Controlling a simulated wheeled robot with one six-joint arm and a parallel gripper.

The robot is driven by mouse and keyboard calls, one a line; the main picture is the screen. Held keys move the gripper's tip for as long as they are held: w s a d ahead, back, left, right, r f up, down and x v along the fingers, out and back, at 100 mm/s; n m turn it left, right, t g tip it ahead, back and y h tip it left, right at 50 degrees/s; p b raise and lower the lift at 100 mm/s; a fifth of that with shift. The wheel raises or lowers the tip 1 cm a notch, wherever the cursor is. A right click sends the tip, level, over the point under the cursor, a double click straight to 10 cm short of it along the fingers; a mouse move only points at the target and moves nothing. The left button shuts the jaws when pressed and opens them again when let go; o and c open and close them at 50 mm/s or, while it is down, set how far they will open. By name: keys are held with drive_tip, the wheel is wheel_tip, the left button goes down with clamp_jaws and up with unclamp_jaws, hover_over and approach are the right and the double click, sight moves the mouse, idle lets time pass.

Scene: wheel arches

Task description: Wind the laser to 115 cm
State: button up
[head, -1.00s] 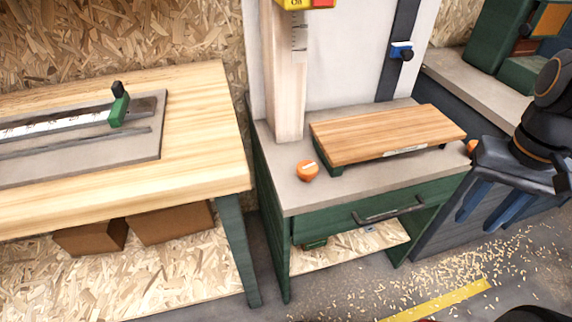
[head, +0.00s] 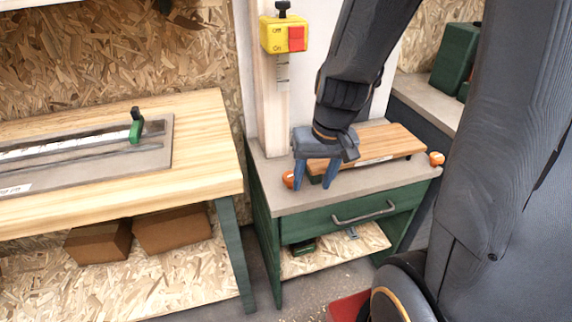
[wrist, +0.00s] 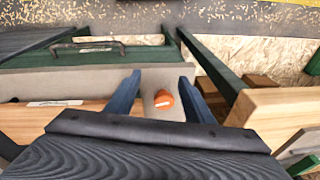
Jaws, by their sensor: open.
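An orange knob (head: 289,179) with a pale mark sits at the front left of the grey cabinet top (head: 350,188), beside the wooden board (head: 385,142). A second orange knob (head: 437,158) is at the right end. My gripper (head: 315,187) is open and empty, pointing down over the cabinet top, just right of the left knob in the head view. In the wrist view, the left knob (wrist: 163,99) shows between the two blue fingers of my gripper (wrist: 160,77). I cannot tell whether they touch it. The laser cannot be made out; my arm covers the dark upright rail.
A yellow On/Off box (head: 283,35) with a red part is on the pale post behind the cabinet. A light wooden workbench (head: 215,150) with a scale and green slider (head: 136,127) stands left. Below are a drawer handle (head: 364,214) and brown boxes (head: 172,229).

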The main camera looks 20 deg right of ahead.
drive_tip(key=t+p, duration=0.2)
drive_tip(key=p, duration=0.4)
approach(291, 175)
drive_tip(key=s+a, duration=0.1)
drive_tip(key=s, duration=0.1)
drive_tip(key=w+h+p, duration=0.1)
drive_tip(key=shift+t, duration=0.3)
drive_tip(key=shift+b+x, duration=2.25)
drive_tip(key=shift+x, duration=1.9)
drive_tip(key=shift+w, duration=0.15)
drive_tip(key=c, duration=0.8)
drive_tip(key=shift+o, duration=0.2)
drive_tip(key=shift+r+p, duration=0.1)
drive_tip(key=shift+p, duration=0.25)
drive_tip(key=shift+r+m+h+p, duration=0.15)
drive_tip(key=shift+m+h+p, duration=0.15)
drive_tip(key=shift+p, duration=0.65)
drive_tip(key=m+p, duration=0.1)
drive_tip(key=p, duration=0.3)
drive_tip(key=shift+p, duration=0.35)
drive_tip(key=shift+a+f+m+h+p, duration=0.1)
drive_tip(key=shift+f+m+h+p, duration=0.1)
drive_tip(key=shift+m+h+p, duration=0.65)
